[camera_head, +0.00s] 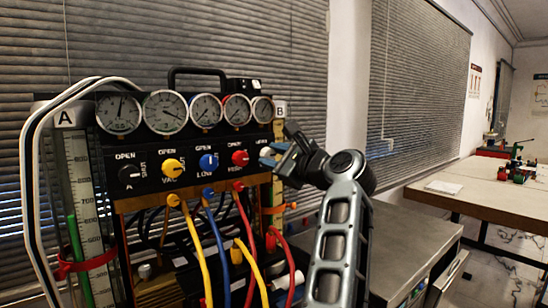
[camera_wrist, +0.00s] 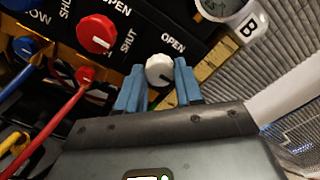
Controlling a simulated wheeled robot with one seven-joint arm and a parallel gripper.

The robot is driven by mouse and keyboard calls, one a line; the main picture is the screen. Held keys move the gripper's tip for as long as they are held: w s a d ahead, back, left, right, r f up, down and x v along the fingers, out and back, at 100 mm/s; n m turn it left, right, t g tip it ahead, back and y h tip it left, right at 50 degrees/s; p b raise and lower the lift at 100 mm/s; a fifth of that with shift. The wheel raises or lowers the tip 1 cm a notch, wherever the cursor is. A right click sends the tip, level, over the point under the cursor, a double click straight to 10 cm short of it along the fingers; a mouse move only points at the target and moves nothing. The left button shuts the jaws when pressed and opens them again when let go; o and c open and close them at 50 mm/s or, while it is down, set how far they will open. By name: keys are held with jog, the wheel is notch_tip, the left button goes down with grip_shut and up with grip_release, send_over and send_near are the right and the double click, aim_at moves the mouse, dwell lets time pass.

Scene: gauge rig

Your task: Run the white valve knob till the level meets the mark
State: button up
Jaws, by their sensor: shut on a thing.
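The white valve knob (camera_wrist: 159,70) is at the right end of the panel's row of knobs, below an OPEN label. My gripper (camera_wrist: 158,82) has its two blue fingers on either side of the knob and is shut on it. In the head view the gripper (camera_head: 274,158) reaches the knob from the right. The column marked B (camera_head: 279,190) has a yellowish scale with an orange band (camera_head: 274,210); its liquid level is too small to read. The B scale (camera_wrist: 207,74) shows partly in the wrist view, behind the fingers.
Column A (camera_head: 84,190) stands at the left with a green tube and a red band (camera_head: 85,265). Black, yellow, blue and red knobs (camera_head: 240,158) line the panel under several dials (camera_head: 205,112). Coloured hoses (camera_head: 220,245) hang below. A grey bench (camera_head: 415,240) stands at right.

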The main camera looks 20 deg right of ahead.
jog(key=c, duration=0.3)
jog(key=shift+n, duration=0.3)
jog(key=n, duration=0.3)
jog(key=shift+f, duration=0.1)
jog(key=n, duration=0.5)
jog(key=shift+b, duration=0.4)
jog(key=n+b, duration=0.1)
jog(key=n, duration=0.3)
jog(key=shift+n, duration=0.3)
jog(key=shift+n+b, duration=0.5)
jog(key=shift+n, duration=1.8)
